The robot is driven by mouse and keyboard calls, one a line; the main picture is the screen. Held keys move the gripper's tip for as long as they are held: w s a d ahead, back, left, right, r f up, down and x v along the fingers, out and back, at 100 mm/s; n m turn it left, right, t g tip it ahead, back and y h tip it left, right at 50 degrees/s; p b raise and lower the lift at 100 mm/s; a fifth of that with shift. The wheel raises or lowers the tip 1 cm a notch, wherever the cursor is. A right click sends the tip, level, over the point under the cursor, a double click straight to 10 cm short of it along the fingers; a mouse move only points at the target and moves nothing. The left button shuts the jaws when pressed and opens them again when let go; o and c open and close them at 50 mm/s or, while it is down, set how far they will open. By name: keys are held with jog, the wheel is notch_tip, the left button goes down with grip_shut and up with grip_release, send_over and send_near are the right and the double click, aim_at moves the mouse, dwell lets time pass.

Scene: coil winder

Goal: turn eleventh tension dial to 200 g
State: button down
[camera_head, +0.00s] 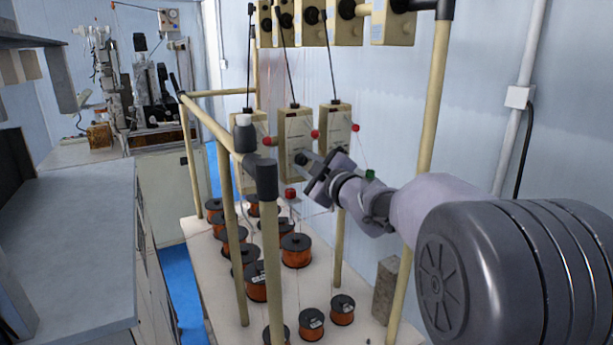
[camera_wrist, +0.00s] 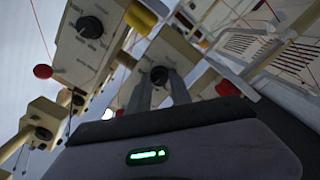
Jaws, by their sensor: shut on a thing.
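My gripper (camera_head: 309,164) reaches in from the right to the front of the middle box of three beige tension boxes (camera_head: 296,129) in the lower row. Its two fingers are shut on that box's black dial (camera_head: 299,158), one finger on either side. In the wrist view the fingers (camera_wrist: 161,86) point up at the same dial (camera_wrist: 159,74). The fingers partly cover the dial, and I cannot read its scale or setting. I cannot tell from the pictures which number this dial has.
Another box with a black dial (camera_wrist: 89,27) is close at the upper left in the wrist view. Red balls (camera_head: 355,128) and wires hang around the boxes. Frame posts (camera_head: 434,110) stand nearby. Orange wire spools (camera_head: 296,252) stand on the shelf below.

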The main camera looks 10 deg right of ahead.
jog(key=n+b, duration=0.3)
jog(key=shift+f+n, duration=0.25)
jog(key=shift+n, duration=0.15)
jog(key=n+b, duration=0.2)
jog(key=n, duration=0.1)
jog(key=shift+n, duration=0.3)
jog(key=n+b, duration=0.2)
jog(key=n, duration=0.1)
jog(key=shift+b, duration=0.35)
jog(key=shift+n+b, duration=0.75)
jog(key=shift+n, duration=0.85)
jog(key=shift+r, duration=0.1)
jog(key=c, duration=1.2)
grip_release()
